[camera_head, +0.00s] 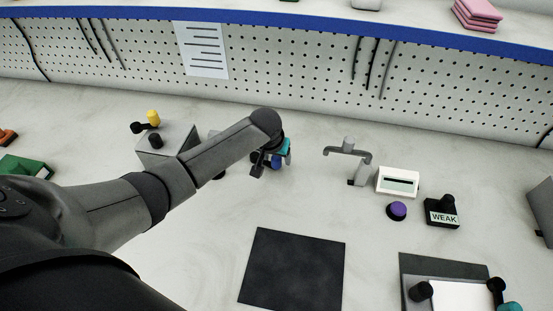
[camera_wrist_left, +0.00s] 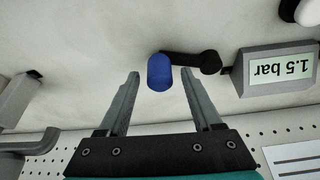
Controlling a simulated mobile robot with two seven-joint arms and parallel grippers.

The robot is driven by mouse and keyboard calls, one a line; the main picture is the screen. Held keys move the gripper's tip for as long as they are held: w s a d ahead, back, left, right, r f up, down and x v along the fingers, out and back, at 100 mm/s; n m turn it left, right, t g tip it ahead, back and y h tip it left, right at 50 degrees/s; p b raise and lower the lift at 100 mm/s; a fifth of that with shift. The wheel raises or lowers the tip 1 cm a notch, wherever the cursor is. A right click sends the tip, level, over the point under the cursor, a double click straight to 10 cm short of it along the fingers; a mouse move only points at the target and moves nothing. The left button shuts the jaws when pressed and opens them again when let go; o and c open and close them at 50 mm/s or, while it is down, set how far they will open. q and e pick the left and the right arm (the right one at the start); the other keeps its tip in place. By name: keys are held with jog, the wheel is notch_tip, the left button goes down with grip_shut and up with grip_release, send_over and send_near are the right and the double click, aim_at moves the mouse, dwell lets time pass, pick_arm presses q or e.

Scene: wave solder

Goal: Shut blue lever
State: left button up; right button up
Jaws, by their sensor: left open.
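The blue lever's handle (camera_wrist_left: 160,72) shows in the left wrist view as a rounded blue knob. A black arm (camera_wrist_left: 190,60) runs from it to the right, beside a grey box labelled 1.5 bar (camera_wrist_left: 270,72). My left gripper (camera_wrist_left: 160,75) is open, with one finger on each side of the blue handle and a gap to both. In the head view, the blue handle (camera_head: 276,163) is partly hidden by my left gripper (camera_head: 266,166) and wrist. I cannot tell whether the fingers touch anything. My right gripper is in neither view.
A grey box with a yellow-knobbed lever (camera_head: 153,117) stands to the left. A grey tap-like fixture (camera_head: 348,148), a white display box (camera_head: 398,181), a purple knob (camera_head: 397,210) and a WEAK-labelled black box (camera_head: 442,212) stand to the right. A black mat (camera_head: 292,270) lies in front.

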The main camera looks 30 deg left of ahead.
pick_arm(q)
jog(key=shift+f, duration=0.15)
grip_shut()
dwell(0.5)
dwell(0.9)
